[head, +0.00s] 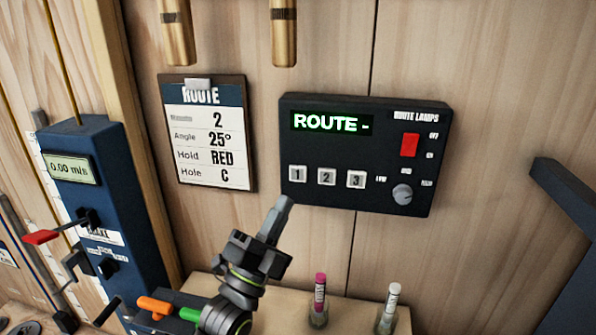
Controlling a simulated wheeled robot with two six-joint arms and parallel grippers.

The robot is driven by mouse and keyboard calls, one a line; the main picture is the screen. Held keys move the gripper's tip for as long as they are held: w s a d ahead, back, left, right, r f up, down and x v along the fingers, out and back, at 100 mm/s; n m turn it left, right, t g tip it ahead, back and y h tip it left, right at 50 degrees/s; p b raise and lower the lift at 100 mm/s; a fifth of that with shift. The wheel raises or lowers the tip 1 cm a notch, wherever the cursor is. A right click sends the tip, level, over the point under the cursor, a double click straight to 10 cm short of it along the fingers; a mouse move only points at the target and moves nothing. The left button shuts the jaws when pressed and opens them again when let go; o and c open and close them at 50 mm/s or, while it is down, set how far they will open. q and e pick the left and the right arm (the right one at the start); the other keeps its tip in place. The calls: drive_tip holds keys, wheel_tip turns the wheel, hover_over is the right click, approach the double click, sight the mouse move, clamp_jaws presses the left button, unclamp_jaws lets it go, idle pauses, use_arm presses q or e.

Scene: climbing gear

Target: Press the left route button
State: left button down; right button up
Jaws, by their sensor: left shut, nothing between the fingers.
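The black route lamps panel (366,112) is on the wooden wall. Its green display (331,123) reads "ROUTE -". Three pale buttons sit in a row low on its left side. The left route button (297,174) is marked 1, with button 2 (327,177) and button 3 (356,180) to its right. My left gripper (284,203) is shut and empty, its tips pointing up just below button 1 in the picture. Whether the tips touch the panel cannot be told. My right gripper is not in view.
The panel also has a red switch (409,145) and a round knob (402,194). A route card (209,132) hangs to the left. A blue brake box (97,190) with levers stands at far left. Two vials, pink-topped (319,300) and white-topped (389,308), stand on a ledge below.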

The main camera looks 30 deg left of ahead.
sight(301, 167)
use_arm(q)
drive_tip(key=w+a+p, duration=0.2)
drive_tip(key=w, duration=0.5)
drive_tip(key=shift+w, duration=0.1)
idle(1.7)
drive_tip(key=shift+w+p, duration=0.1)
drive_tip(key=shift+p, duration=0.25)
drive_tip(key=shift+w, duration=0.3)
drive_tip(key=shift+w+a+p, duration=0.15)
drive_tip(key=shift+w+p, duration=0.15)
drive_tip(key=shift+w, duration=0.05)
idle(0.5)
drive_tip(key=shift+s, duration=0.1)
drive_tip(key=shift+s+d, duration=0.2)
drive_tip(key=shift+s, duration=0.45)
